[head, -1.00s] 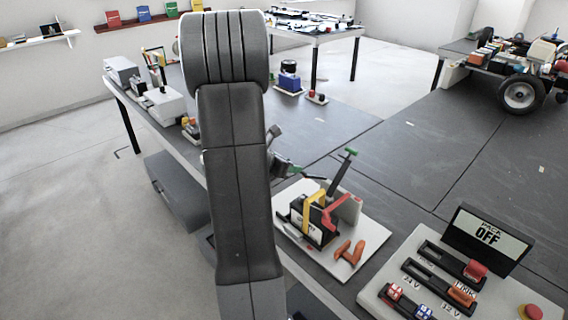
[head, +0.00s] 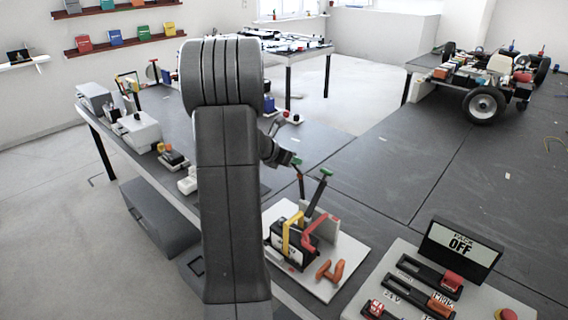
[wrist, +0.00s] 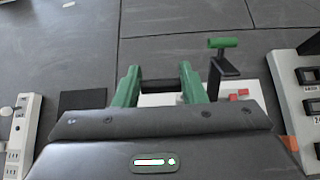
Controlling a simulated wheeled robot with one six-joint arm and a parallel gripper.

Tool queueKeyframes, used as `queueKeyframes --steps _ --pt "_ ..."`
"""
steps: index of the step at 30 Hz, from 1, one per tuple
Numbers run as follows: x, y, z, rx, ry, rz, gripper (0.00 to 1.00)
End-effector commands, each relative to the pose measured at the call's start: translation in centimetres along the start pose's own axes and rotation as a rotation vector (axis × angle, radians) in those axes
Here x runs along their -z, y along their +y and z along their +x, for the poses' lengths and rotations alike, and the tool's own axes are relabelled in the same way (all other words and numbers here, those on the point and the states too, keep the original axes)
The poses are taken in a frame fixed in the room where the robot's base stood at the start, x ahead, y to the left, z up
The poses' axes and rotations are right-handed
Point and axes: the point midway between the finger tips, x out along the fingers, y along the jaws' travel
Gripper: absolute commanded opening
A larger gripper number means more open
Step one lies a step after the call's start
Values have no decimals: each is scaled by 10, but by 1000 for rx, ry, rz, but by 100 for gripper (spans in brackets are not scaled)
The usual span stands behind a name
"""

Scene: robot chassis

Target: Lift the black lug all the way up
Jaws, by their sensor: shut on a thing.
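The black lug shows in the wrist view as a dark bar (wrist: 160,86) between the two green fingertips of my gripper (wrist: 160,78). In the head view my gripper (head: 293,161) is above the battery block (head: 288,247), shut on the lug's top. The lug (head: 301,185) runs down from the fingers as a thin dark strip toward the block, and its lower end is hard to make out. A second dark lever with a green handle (head: 326,172) stands tilted just to the right, apart from my gripper; its handle also shows in the wrist view (wrist: 223,43).
A yellow strap (head: 287,233) and a red lever (head: 318,222) are on the block. An orange part (head: 329,271) lies on the white base plate (head: 345,258). A panel reading "PACK OFF" (head: 460,250) stands at the right.

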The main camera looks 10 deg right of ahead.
Motion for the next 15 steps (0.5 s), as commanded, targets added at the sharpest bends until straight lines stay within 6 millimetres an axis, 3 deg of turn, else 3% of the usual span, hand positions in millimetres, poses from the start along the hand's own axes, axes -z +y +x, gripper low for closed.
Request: queueKeyframes --steps 15 --pt "-10 0 7 0 -6 4 0"
